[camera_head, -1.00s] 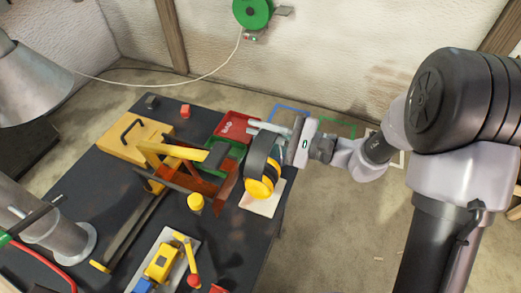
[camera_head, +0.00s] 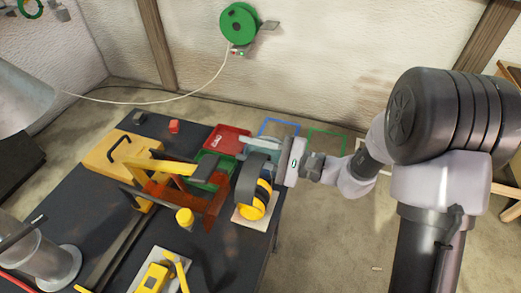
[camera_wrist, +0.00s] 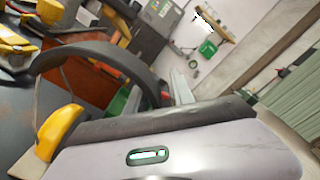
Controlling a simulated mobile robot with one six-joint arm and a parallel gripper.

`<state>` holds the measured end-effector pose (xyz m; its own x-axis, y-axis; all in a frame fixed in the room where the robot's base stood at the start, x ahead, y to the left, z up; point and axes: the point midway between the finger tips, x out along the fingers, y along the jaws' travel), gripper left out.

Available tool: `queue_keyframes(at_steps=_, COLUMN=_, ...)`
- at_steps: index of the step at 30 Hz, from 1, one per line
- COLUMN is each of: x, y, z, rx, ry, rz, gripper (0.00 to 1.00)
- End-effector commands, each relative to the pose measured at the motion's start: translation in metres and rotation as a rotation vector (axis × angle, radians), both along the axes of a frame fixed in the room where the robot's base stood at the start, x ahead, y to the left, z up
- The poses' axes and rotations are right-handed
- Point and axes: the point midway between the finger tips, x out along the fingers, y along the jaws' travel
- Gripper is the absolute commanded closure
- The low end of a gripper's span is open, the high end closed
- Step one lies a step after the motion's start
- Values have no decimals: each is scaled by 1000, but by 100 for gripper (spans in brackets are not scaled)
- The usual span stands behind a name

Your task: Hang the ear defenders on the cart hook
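The ear defenders, with a dark headband (camera_head: 251,172) and yellow-and-black cups (camera_head: 252,207), stand on a pale mat (camera_head: 262,225) near the right edge of the dark table. In the wrist view, the band (camera_wrist: 85,53) arches at left with a yellow cup (camera_wrist: 57,132) below it. My gripper (camera_head: 262,145) reaches in from the right, at the upper part of the band. In the wrist view its two fingers (camera_wrist: 158,95) appear to be either side of the band; contact is not clear. I cannot make out the cart hook in any view.
A red bin (camera_head: 228,139), a brown-red rack (camera_head: 180,197) and a yellow box (camera_head: 122,151) crowd the table to the left. A green reel (camera_head: 239,23) hangs on the wall with a cable. Floor (camera_head: 330,235) right of the table is open. A wooden piece (camera_head: 508,100) stands far right.

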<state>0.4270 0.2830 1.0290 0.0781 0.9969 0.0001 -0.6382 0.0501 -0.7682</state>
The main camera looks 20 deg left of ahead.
Motion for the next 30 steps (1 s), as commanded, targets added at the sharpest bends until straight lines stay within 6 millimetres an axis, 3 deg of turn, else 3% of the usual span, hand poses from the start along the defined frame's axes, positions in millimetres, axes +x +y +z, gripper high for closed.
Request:
queue_keyframes(at_steps=7, x=0, y=-5, z=2, rx=0, ry=1, rz=-2, gripper=71)
queue_keyframes(at_steps=24, x=-6, y=-145, z=-6, rx=0, ry=1, rz=-5, gripper=71)
queue_keyframes(at_steps=30, x=-9, y=-171, z=-7, rx=-3, ry=-1, rz=3, gripper=71)
